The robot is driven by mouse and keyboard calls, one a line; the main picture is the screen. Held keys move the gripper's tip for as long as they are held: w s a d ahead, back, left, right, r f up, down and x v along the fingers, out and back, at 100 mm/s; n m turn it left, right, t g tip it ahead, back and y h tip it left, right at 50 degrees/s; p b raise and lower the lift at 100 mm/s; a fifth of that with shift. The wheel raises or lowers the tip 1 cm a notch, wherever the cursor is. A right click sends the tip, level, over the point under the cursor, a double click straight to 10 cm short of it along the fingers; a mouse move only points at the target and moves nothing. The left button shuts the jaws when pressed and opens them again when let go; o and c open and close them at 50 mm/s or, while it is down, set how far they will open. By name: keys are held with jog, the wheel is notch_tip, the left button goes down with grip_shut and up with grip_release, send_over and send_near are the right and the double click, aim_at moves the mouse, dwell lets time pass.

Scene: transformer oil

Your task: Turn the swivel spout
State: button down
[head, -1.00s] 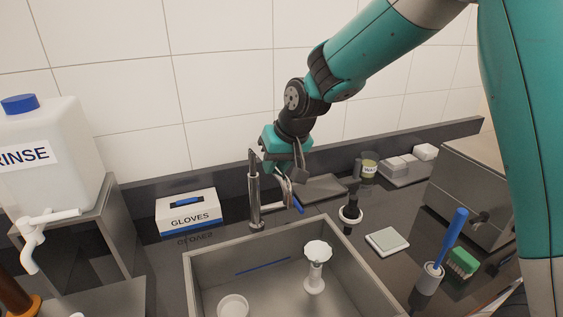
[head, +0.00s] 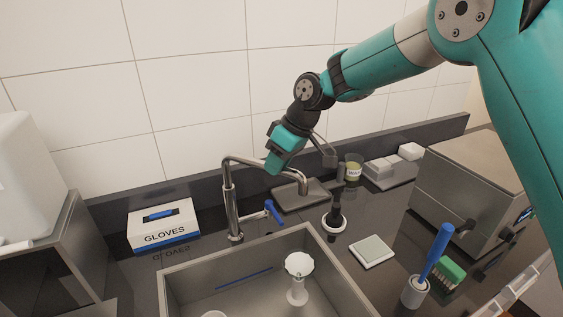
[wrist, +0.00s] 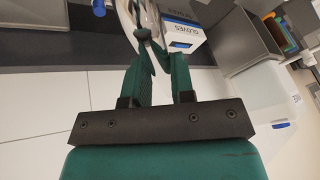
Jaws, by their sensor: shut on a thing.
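The chrome swivel spout (head: 245,161) tops an upright faucet post (head: 231,205) behind the sink. It arcs to the right in the head view, and its downturned tip (head: 303,186) stands over the counter to the right of the post. My gripper (head: 272,169) comes down from the upper right and is shut on the spout partway along its arm. In the wrist view my green fingers (wrist: 157,55) close together at the spout's metal tube (wrist: 147,18). The exact contact is partly hidden by the fingers. A blue faucet lever (head: 272,210) sits beside the post.
The steel sink (head: 190,268) holds a white knobbed piece (head: 298,277). A gloves box (head: 164,224) stands left of the faucet. A grey tray (head: 300,197), a black-and-white fitting (head: 335,218), a pale square pad (head: 371,251) and a brush holder (head: 414,293) stand to the right.

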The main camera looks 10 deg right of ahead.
jog(key=shift+w+r, duration=0.1)
dwell(0.3)
jog(key=c, duration=1)
grip_release()
jog(key=shift+o, duration=0.2)
jog(key=shift+d, duration=0.1)
jog(key=v, duration=1.7)
jog(key=shift+r+b, duration=0.15)
jog(key=shift+b, duration=0.25)
